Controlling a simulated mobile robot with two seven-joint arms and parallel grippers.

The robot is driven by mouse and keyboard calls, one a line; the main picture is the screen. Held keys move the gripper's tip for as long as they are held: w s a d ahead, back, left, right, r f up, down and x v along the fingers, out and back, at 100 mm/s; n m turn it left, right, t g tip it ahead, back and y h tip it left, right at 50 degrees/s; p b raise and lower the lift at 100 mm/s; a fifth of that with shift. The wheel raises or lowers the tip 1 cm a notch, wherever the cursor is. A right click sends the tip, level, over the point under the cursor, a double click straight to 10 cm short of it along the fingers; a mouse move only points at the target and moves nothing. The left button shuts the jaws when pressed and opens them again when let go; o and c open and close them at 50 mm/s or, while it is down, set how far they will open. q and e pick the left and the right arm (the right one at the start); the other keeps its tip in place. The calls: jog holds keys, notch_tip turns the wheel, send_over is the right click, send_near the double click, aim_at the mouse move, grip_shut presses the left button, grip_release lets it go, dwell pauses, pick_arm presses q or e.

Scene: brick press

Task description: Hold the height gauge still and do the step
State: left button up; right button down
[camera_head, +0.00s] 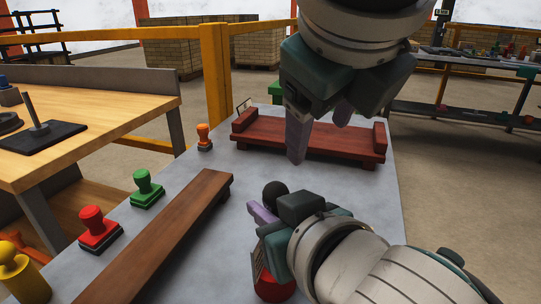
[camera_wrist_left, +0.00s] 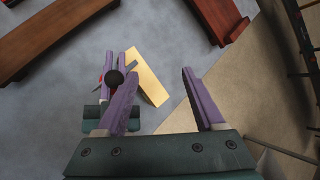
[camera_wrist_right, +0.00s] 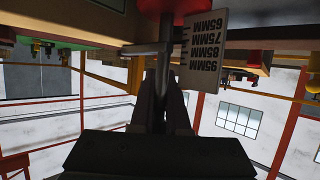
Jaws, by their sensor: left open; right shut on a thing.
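The height gauge has a red base (camera_head: 272,286), a scale plate (camera_head: 257,263) and a black ball knob (camera_head: 275,192). It stands at the table's near side. My right gripper (camera_head: 262,209) is shut on its rod (camera_wrist_right: 166,38). The right wrist view shows the plate (camera_wrist_right: 205,50) with marks from 65MM to 95MM. In the left wrist view the knob (camera_wrist_left: 114,78) lies between the right fingers, with the pale gold plate (camera_wrist_left: 149,74) beside it. My left gripper (camera_head: 320,142) is open and empty above the table; its fingers also show in the left wrist view (camera_wrist_left: 160,74).
A dark red wooden rack (camera_head: 310,138) lies at the table's back. A brown board (camera_head: 160,243) runs along the left. The grey table (camera_head: 230,195) is bare between board and rack.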

aim_at(278, 187)
pick_arm(q)
jog(key=s+a+r+m+g+y, duration=0.2)
jog(key=s+m+y, duration=0.1)
jog(key=s, duration=0.3)
jog(key=x, duration=1)
jog(key=shift+a+f, duration=0.1)
jog(key=shift+f, duration=0.1)
jog(key=c, duration=0.8)
jog(key=o, duration=1.3)
jog(key=shift+r, duration=0.1)
jog(key=shift+r, duration=0.1)
